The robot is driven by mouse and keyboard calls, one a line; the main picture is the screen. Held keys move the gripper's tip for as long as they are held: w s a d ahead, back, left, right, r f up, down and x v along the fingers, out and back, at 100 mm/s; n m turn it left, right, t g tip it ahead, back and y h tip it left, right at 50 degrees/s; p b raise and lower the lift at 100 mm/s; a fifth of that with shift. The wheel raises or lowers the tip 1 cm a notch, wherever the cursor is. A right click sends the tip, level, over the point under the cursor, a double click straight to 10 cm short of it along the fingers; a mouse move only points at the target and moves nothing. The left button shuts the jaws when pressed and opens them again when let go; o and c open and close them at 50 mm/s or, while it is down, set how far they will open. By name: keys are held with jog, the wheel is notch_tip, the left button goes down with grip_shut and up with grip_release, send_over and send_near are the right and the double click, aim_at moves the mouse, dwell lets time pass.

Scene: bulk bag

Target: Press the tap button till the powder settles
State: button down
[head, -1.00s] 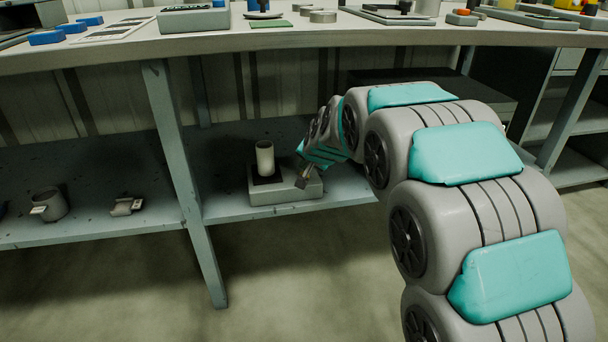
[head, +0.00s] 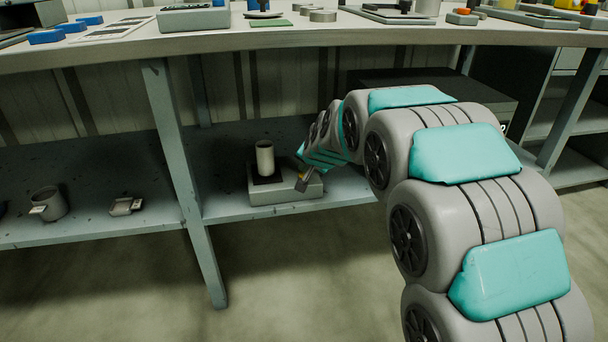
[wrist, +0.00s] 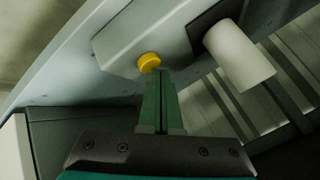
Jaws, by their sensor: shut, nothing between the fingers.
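The tap device (head: 285,191) is a pale grey box on the lower shelf of the bench. A white cylinder (head: 265,158) stands on a dark pad at its left; it also shows in the wrist view (wrist: 238,55). The round yellow tap button (wrist: 149,62) is on the box's face in the wrist view. My gripper (head: 301,183) is shut and empty at the front right of the box. In the wrist view its green fingertips (wrist: 162,73) are right at the button's edge; I cannot tell whether they touch it. The powder inside the cylinder cannot be seen.
The lower shelf (head: 235,209) has a grey mug-like cup (head: 48,204) and a small grey holder (head: 125,206) at the left. A slanted bench leg (head: 185,190) stands left of the device. The worktop (head: 330,36) overhangs above, with several items on it.

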jog(key=shift+f, duration=0.45)
dwell(0.3)
jog(key=shift+r, duration=0.2)
jog(key=shift+r+p, duration=0.4)
jog(key=shift+r, duration=0.35)
jog(key=shift+r+p, duration=1.45)
jog(key=shift+r, duration=1.15)
jog(key=shift+f, duration=0.1)
